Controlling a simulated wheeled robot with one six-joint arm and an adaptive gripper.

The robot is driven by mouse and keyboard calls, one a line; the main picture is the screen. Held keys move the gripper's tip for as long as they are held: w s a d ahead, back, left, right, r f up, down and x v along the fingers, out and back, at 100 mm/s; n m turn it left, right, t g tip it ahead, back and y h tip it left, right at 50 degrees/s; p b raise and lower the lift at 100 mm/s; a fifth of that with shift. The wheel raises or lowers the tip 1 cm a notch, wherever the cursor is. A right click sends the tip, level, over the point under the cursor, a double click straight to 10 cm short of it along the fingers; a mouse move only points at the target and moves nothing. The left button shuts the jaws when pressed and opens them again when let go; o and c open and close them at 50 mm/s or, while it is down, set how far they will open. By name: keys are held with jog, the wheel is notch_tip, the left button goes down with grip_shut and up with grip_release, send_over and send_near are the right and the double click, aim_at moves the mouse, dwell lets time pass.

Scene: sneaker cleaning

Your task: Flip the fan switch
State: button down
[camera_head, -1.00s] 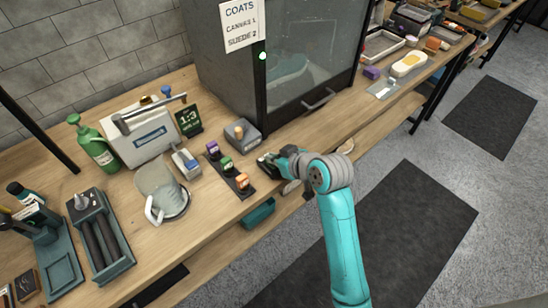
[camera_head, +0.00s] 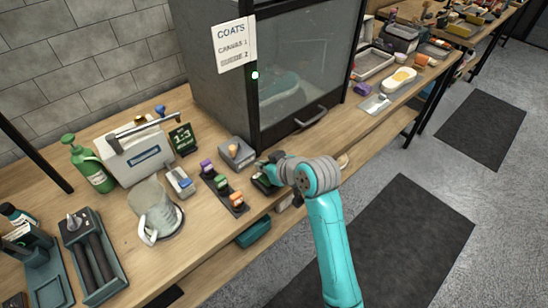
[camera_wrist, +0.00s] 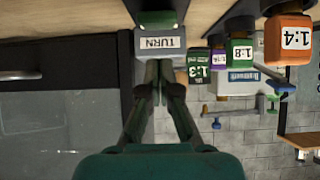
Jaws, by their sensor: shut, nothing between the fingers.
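A small grey box with an orange-brown knob (camera_head: 236,148) stands on the bench at the cabinet's front corner; I take it to be the fan switch. My gripper (camera_head: 263,168) is just right of the knobbed box, low over the bench. In the wrist view my gripper (camera_wrist: 158,75) has its fingers together and empty. Whether it touches the block is unclear.
The glass-fronted cabinet (camera_head: 305,75) stands behind the gripper. A dark rack with purple, green and orange blocks (camera_head: 222,185) is close on the left. A dark green item (camera_head: 262,184) lies by the gripper. A grey jug (camera_head: 155,208) and green bottle (camera_head: 88,165) are further left.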

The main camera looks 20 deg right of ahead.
jog(key=s+d+r, duration=0.1)
jog(key=s+r, duration=0.3)
jog(key=r, duration=0.6)
jog(key=shift+s+d, duration=0.25)
jog(key=shift+s, duration=0.15)
jog(key=s+f+m+t+h, duration=0.2)
jog(key=s+f+m+t, duration=0.15)
jog(key=s+f, duration=1.4)
jog(key=s+r, duration=0.2)
jog(key=s, duration=0.9)
jog(key=s+r+t+h, duration=0.1)
jog(key=s+r, duration=0.1)
jog(key=s, duration=1)
jog(key=shift+s+a, duration=0.3)
jog(key=shift+a, duration=0.05)
